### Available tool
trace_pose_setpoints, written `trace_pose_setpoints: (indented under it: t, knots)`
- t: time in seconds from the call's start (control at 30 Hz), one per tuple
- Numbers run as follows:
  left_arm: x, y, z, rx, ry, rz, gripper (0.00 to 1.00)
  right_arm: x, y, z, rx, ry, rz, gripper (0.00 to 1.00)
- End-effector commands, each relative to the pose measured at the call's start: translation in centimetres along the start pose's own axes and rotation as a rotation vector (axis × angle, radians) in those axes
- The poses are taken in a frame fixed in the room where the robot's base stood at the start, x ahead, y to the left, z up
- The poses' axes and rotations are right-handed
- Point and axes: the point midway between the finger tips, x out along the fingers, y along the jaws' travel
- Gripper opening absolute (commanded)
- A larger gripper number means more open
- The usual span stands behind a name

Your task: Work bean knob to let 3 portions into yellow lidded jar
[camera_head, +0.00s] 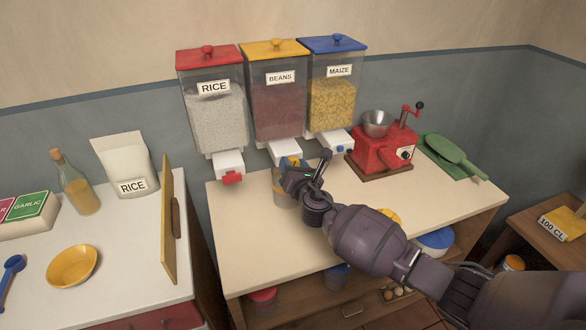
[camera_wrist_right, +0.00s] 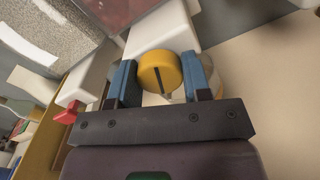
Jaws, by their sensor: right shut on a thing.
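The beans dispenser (camera_head: 277,100), with a yellow lid and a BEANS label, hangs between the rice and maize dispensers. Its yellow round knob (camera_wrist_right: 160,72), with a dark slot, sits on the white spout (camera_wrist_right: 158,35). My right gripper (camera_head: 290,168) has its blue fingers on either side of this knob and is shut on it. It also shows in the right wrist view (camera_wrist_right: 163,85). A clear jar (camera_head: 279,188) stands under the beans spout, mostly hidden by my gripper; its contents cannot be made out. A yellow round thing (camera_head: 391,216), perhaps a lid, shows behind my right arm. My left gripper is out of view.
The rice dispenser (camera_head: 214,115) with a red knob is at left, the maize dispenser (camera_head: 332,100) at right. A red grinder (camera_head: 382,148) stands right of them. A blue-lidded container (camera_head: 436,240) is near my arm. The counter's front left (camera_head: 262,255) is clear.

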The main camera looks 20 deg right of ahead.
Motion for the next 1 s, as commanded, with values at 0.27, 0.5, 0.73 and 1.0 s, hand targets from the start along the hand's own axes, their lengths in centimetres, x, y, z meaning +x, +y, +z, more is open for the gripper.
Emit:
trace_pose_setpoints:
  t: [0.27,0.5,0.73,1.0]
  knots:
    - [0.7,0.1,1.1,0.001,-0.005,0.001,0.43,-0.1,-0.1,-0.2,0.267,0.001,-0.001,0.21]
    - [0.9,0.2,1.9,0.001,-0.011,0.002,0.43,0.0,0.0,-0.2,0.496,0.001,-0.001,0.21]
    - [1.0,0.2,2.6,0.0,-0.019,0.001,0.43,-0.1,0.0,-0.2,0.715,0.001,-0.001,0.21]
    - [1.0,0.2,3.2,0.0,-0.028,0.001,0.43,0.0,0.0,-0.1,0.971,0.001,-0.001,0.21]
